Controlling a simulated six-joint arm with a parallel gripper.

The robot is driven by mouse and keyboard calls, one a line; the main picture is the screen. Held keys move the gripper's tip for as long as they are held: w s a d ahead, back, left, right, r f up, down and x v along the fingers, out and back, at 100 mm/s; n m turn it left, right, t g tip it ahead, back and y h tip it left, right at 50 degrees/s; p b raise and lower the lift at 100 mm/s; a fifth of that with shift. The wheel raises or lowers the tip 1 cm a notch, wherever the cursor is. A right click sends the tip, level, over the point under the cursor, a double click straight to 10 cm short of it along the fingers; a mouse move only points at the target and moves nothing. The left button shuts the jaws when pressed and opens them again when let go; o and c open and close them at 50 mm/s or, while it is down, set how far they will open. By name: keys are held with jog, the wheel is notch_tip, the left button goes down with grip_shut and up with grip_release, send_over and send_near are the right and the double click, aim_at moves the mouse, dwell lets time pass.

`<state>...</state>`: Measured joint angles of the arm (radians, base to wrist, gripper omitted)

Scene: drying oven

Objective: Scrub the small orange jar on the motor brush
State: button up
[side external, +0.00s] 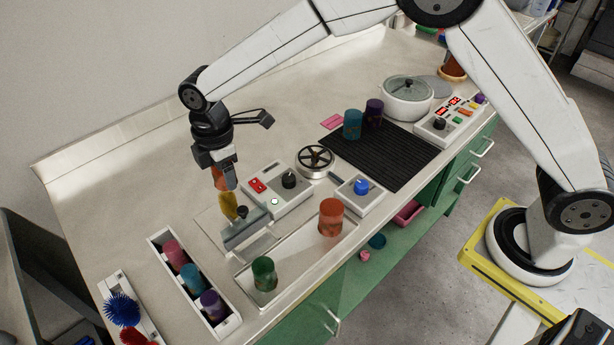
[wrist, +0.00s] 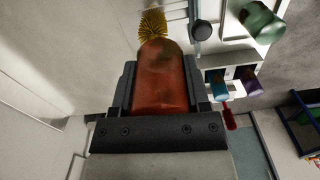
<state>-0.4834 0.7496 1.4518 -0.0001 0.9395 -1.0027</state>
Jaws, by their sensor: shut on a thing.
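My gripper (side external: 217,163) is shut on the small orange jar (wrist: 162,85), which fills the space between the fingers in the wrist view. In the side view the jar (side external: 221,180) hangs under the fingers, partly hidden by them. The yellow motor brush (side external: 228,207) stands just below the jar on a grey mount. In the wrist view the yellow bristles (wrist: 153,24) show just beyond the jar's far end. Whether the bristles touch or enter the jar cannot be told.
A larger orange jar (side external: 331,217) and a green jar (side external: 263,272) stand on a tray. A white rack (side external: 163,243) holds pink, teal and purple jars. A control box with red buttons (side external: 272,196) sits right of the brush. Blue (side external: 122,309) and red brushes stand front left.

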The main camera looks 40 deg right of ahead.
aim_at(226, 194)
jog(key=shift+w+a+r, duration=0.15)
jog(key=shift+w, duration=0.35)
jog(key=shift+f, duration=1.5)
jog(key=shift+f, duration=0.15)
dwell(0.4)
jog(key=shift+f, duration=3.2)
jog(key=shift+r, duration=0.15)
jog(key=shift+r, duration=0.35)
jog(key=shift+r, duration=0.2)
dwell(1.0)
